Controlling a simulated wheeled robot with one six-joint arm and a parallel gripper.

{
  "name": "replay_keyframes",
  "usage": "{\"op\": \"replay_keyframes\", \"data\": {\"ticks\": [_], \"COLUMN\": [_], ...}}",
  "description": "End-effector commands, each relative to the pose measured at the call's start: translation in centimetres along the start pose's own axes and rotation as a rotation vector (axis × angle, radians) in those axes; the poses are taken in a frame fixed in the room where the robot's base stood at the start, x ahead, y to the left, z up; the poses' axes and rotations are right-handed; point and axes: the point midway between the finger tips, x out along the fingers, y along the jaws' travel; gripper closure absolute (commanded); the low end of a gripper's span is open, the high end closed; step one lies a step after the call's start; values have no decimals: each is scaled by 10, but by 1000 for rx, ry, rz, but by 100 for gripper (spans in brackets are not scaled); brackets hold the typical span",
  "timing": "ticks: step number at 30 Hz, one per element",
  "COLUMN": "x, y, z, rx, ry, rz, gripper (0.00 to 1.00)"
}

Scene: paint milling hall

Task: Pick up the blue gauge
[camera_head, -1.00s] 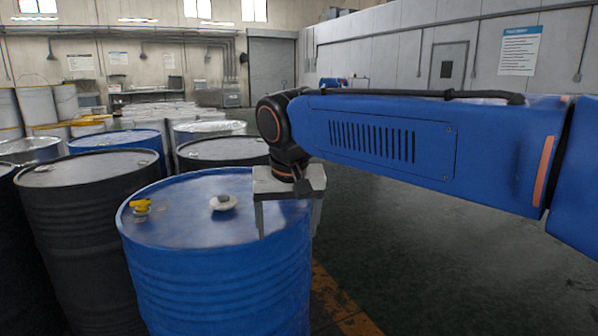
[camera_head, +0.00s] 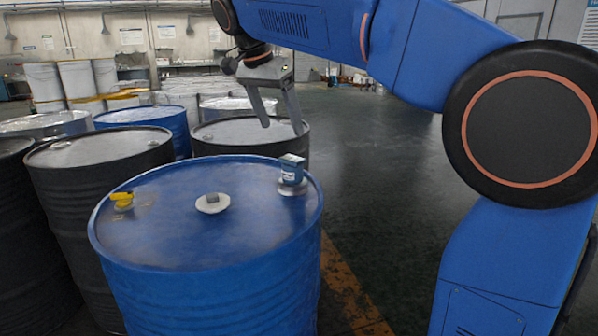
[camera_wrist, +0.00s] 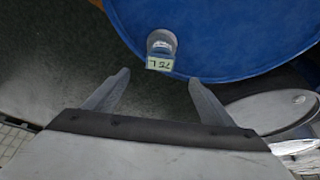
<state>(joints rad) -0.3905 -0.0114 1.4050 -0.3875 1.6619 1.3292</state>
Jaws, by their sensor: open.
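In the wrist view the gauge (camera_wrist: 161,46) is at top centre, with a pale greenish display facing the camera. My gripper (camera_head: 283,130) is open and empty, above and beyond the gauge in the head view, its fingers pointing down. In the wrist view the fingers (camera_wrist: 155,88) are spread apart, with the gauge ahead of them and not between them.
A yellow tap (camera_head: 123,200) and a white cap with a grey knob (camera_head: 212,204) also stand on the drum top. A black drum (camera_head: 250,130) is behind, and several other drums crowd the left. The floor (camera_head: 375,160) to the right is open.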

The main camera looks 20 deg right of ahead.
Motion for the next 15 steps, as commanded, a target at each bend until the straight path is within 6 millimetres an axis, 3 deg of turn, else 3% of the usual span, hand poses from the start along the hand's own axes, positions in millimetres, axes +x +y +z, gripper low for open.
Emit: {"op": "replay_keyframes", "data": {"ticks": [15], "x": [90], "y": [2], "z": [0], "rx": [-2], "ry": [-1], "rz": [3], "gripper": [23]}}
